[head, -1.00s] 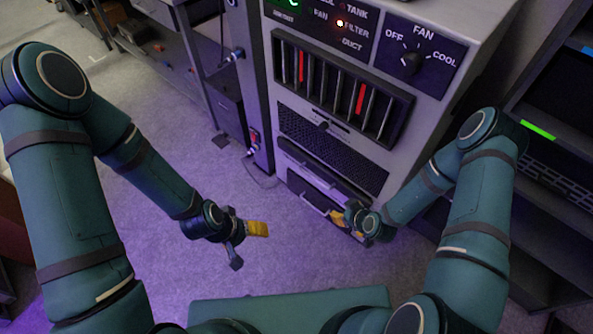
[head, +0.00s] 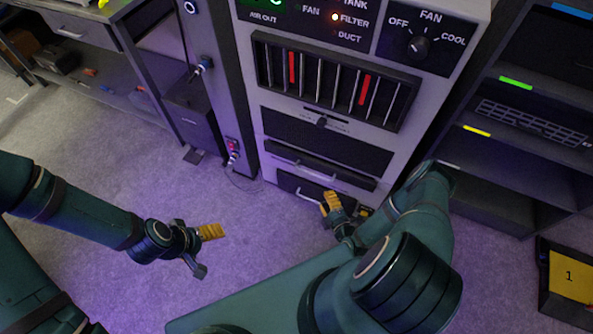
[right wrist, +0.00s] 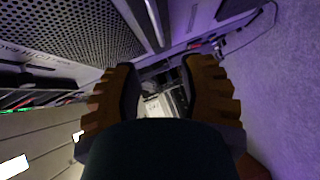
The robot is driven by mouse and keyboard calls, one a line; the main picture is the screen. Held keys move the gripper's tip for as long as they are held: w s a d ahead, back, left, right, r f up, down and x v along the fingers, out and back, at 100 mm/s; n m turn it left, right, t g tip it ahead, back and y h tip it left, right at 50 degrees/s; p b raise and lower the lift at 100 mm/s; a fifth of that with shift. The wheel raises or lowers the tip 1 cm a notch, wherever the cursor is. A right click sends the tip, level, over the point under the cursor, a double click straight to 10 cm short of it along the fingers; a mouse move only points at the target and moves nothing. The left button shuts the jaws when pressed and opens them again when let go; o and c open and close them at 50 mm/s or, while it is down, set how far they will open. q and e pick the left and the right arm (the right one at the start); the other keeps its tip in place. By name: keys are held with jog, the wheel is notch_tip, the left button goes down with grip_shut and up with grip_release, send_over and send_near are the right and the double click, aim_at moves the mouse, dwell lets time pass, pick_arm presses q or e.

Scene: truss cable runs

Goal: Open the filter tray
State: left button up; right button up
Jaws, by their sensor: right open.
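A grey cabinet (head: 245,120) has two drawer fronts low down: an upper dark one (head: 320,166) with a long bar handle, and a lower one (head: 290,184) with a pale handle (head: 308,195). Neither shows a readable label, so I cannot tell which is the filter tray. Both look shut. My right gripper (head: 347,207) is open and empty in front of the lower drawer's right part, partly covering it. In the right wrist view its two ridged fingers (right wrist: 160,92) are spread apart. My left gripper (head: 205,251) is open and empty above the floor, left of the cabinet.
The cabinet's panel lights FILTER (head: 335,17). Below are a slatted vent (head: 335,82) with two red strips and a mesh panel (head: 300,130). Dark shelves (head: 510,165) and a bin with a yellow panel (head: 570,275) stand right.

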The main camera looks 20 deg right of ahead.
aim_at(311, 173)
jog(key=w+b, duration=0.1)
jog(key=w, duration=0.3)
jog(key=w+f+b, duration=0.1)
jog(key=w, duration=0.4)
jog(key=w+f+b, duration=0.1)
jog(key=w, duration=0.3)
jog(key=shift+w+d, duration=0.2)
jog(key=shift+d, duration=0.05)
pick_arm(q)
jog(key=f, duration=0.2)
jog(key=w+f, duration=0.1)
jog(key=shift+w+a+f, duration=0.1)
jog(key=shift+a+f, duration=0.05)
jog(key=shift+a, duration=0.25)
pick_arm(e)
grip_shut()
